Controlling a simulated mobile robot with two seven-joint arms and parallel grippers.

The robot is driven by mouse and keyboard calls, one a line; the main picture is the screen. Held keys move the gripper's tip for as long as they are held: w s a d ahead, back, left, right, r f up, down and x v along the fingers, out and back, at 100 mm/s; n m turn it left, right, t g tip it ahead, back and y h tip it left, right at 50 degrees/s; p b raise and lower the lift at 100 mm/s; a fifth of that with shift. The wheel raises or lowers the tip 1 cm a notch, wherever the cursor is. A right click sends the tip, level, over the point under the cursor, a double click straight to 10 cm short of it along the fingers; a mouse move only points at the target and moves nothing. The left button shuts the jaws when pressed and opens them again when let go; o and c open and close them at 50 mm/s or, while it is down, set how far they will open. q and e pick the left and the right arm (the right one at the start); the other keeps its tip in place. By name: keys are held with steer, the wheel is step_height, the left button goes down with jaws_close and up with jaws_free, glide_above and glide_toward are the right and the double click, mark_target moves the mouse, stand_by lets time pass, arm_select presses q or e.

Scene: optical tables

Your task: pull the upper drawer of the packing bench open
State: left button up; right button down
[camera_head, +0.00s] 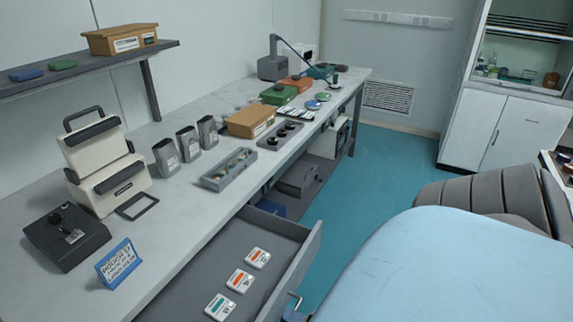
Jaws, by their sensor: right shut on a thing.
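The packing bench (185,222) runs from the lower left to the back. Its upper drawer (208,262) is pulled well out from under the bench top. Inside lie three flat white packs, two with orange labels (258,257) and one with a green label (219,306). The drawer's metal handle (296,298) shows at the bottom edge, on the outside of the drawer front. My right gripper (291,314) is at this handle and shut on it; only a small part of it shows. My left gripper is out of view.
On the bench top stand a cream-coloured machine (104,165), grey bins (187,143), a grey tray (229,169), a cardboard box (250,121) and a blue sign (118,263). A shelf (90,70) hangs above. Teal floor (380,160) is open beyond the drawer.

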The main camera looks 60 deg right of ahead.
steer(key=c, duration=1.2)
jaws_free()
steer(key=b+v, duration=0.1)
steer(key=v, duration=1.3)
steer(key=shift+b, duration=0.3)
steer(key=shift+w, duration=0.1)
